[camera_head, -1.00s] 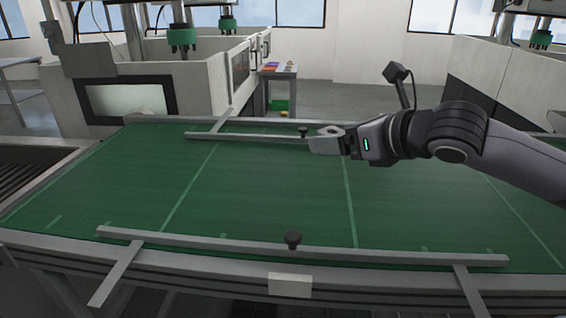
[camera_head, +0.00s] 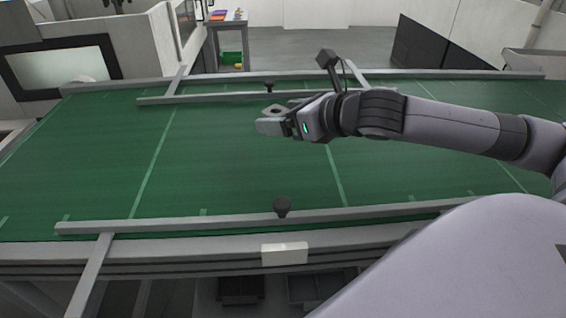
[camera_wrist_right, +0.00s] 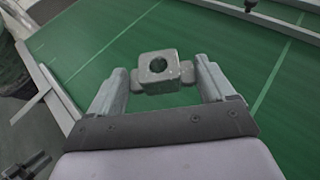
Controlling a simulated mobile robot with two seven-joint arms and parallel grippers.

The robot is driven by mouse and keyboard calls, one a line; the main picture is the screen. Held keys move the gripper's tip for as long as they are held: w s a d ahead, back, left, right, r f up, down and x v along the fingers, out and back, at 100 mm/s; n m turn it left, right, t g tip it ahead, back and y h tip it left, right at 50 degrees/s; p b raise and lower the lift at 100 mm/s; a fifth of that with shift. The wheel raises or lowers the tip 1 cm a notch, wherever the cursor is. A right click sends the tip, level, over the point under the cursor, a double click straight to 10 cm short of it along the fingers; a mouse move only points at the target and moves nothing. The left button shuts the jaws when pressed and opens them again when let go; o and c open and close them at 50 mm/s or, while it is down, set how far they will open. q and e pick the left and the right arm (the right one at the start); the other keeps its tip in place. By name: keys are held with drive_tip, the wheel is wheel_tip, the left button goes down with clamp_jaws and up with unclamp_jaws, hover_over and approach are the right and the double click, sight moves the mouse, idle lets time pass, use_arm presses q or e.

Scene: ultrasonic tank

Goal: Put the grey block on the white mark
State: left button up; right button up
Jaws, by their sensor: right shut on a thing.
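The grey block (camera_head: 276,108) has a round dark hole through its middle. My right gripper (camera_head: 272,122) is shut on it and holds it over the green belt. In the right wrist view the block (camera_wrist_right: 160,81) sits between the two fingers (camera_wrist_right: 162,72), with side lugs towards them. The green belt (camera_head: 240,165) carries pale lines and short pale marks, one of them (camera_head: 203,212) near the front rail. I cannot tell which is the white mark. My left gripper is not in view.
A grey front rail (camera_head: 350,215) bears a black knob (camera_head: 282,206); a back rail (camera_head: 190,98) has another knob (camera_head: 269,85). A white plate (camera_head: 284,253) is on the belt frame's front edge. The belt's middle is clear.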

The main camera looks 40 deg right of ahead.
sight(284, 176)
wheel_tip(284, 176, down, 12)
drive_tip(key=shift+f, duration=0.1)
idle(0.5)
drive_tip(key=shift+f, duration=0.1)
drive_tip(key=o, duration=1)
